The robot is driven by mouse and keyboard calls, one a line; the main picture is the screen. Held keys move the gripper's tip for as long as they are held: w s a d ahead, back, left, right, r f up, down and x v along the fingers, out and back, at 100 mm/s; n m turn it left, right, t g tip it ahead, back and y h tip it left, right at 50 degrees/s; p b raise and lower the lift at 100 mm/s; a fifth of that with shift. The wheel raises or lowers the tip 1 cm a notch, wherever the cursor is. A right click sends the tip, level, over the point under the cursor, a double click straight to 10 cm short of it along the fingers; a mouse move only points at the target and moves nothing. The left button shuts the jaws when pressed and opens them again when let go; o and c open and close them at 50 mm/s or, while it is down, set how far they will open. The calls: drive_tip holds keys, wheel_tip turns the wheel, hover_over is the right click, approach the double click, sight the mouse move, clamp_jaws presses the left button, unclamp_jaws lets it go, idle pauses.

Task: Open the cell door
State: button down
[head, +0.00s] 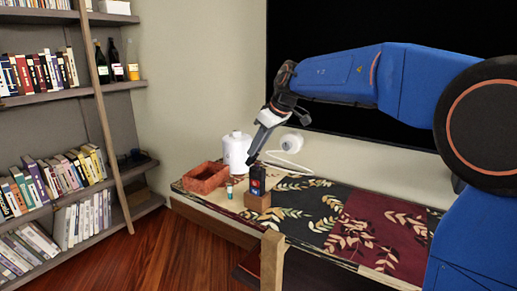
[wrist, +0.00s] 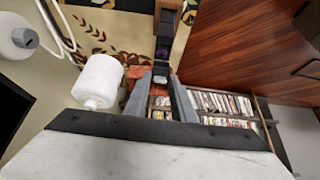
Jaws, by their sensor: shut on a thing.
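A small black box (head: 257,180) with a red patch on its front, which seems to be the cell, stands upright on a brown block (head: 258,201) on the table. My gripper (head: 251,160) comes down from the upper right, its tips at the top left of the box. In the wrist view my gripper (wrist: 160,76) is shut on a small dark part of the cell, and the black cell (wrist: 165,42) extends just beyond the tips. I cannot tell whether that part is the door or its handle, nor how far the door stands open.
A reddish open box (head: 205,178), a small teal-capped bottle (head: 229,189) and a white canister (head: 236,153) stand close left of the cell. A white lamp-like thing (head: 292,143) is behind. Patterned cloth (head: 345,222) to the right is clear. A bookshelf (head: 62,205) stands left.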

drive_tip(key=shift+w+a+h, duration=0.1)
drive_tip(key=shift+a+h, duration=0.05)
drive_tip(key=shift+h, duration=0.15)
drive_tip(key=c, duration=1.7)
unclamp_jaws()
drive_tip(key=shift+r, duration=0.1)
drive_tip(key=v, duration=1.7)
drive_tip(key=shift+w, duration=0.1)
